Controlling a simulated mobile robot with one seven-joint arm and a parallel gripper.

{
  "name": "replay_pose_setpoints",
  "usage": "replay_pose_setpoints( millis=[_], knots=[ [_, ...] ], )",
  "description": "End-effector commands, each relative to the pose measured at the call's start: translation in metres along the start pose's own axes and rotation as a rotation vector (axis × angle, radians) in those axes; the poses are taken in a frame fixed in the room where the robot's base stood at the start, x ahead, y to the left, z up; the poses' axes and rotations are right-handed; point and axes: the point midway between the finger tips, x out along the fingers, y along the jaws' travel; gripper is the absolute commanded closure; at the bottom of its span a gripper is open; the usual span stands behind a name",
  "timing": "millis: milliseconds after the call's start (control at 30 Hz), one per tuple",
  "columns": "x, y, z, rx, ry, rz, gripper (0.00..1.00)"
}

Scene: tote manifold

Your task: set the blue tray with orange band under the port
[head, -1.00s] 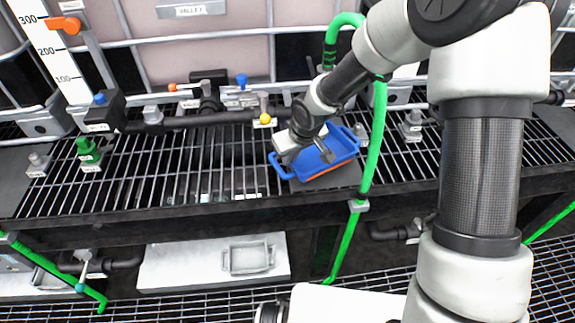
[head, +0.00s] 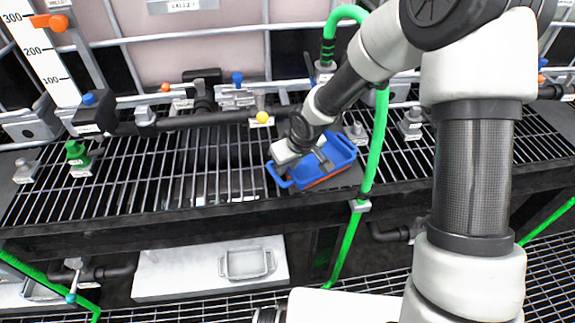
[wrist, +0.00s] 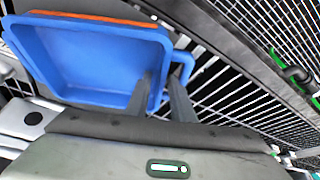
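The blue tray with orange band (head: 340,152) is at the shelf's middle, by a dark plate. The orange band shows low on its front side. Whether the tray rests or hangs slightly raised is hard to tell. Several valves line the pipe behind; which port is meant is unclear.
The slatted shelf (head: 130,185) is bare to the left of the tray. A yellow-knobbed valve (head: 262,117) and a blue-knobbed one (head: 237,78) stand behind. A green hose (head: 380,140) runs down just right of the tray. A green fitting (head: 76,153) stands at the left.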

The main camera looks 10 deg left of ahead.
Motion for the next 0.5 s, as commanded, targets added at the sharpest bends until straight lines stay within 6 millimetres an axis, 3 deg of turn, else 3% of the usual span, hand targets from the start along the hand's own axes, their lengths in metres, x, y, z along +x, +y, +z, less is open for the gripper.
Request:
replay_pose_setpoints(
  millis=[167,500],
  knots=[
    [-0.012,0.001,-0.003,0.001,0.002,0.001,0.79],
    [-0.084,0.002,-0.004,0.002,0.003,0.003,0.79]
  ],
)
